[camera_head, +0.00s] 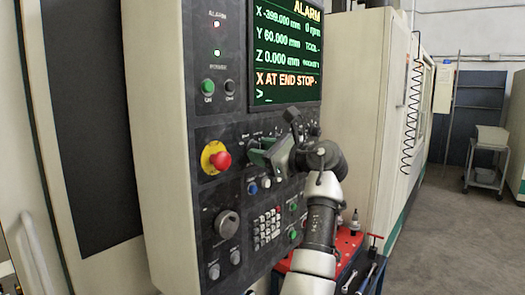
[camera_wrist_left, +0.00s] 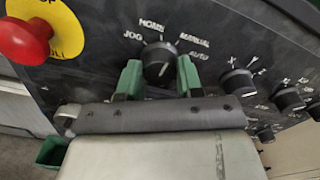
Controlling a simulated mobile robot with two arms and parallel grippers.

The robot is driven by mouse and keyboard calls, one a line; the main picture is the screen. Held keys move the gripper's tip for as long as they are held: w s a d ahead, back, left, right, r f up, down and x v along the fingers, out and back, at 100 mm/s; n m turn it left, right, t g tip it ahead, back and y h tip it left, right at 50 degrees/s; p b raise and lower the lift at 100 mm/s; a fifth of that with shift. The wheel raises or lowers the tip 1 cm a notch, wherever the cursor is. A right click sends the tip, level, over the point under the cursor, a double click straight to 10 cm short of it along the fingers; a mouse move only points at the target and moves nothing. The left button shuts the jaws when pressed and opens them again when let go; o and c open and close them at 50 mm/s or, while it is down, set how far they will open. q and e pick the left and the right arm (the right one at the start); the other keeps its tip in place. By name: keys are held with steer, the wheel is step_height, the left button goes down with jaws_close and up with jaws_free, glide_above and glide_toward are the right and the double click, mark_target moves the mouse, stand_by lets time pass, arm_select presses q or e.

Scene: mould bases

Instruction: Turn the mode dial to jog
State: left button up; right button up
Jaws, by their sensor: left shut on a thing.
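The mode dial (camera_wrist_left: 158,62) is a round black knob on the dark control panel, with white labels around it. In the head view my left gripper (camera_head: 265,154) is at the panel below the screen and hides the dial. My right gripper is not in view.
A red emergency stop (camera_wrist_left: 26,40) on a yellow disc is left of the dial, and more black knobs (camera_wrist_left: 238,80) are right of it. The screen (camera_head: 288,50) reads ALARM and X AT END STOP. A red-topped cart (camera_head: 348,242) stands beside the panel.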

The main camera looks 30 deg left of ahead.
arm_select(q)
steer(key=shift+w+n+b, duration=0.1)
steer(key=shift+n+b, duration=0.95)
steer(key=shift+n, duration=5.35)
steer(key=o, duration=0.9)
steer(key=shift+o, duration=0.2)
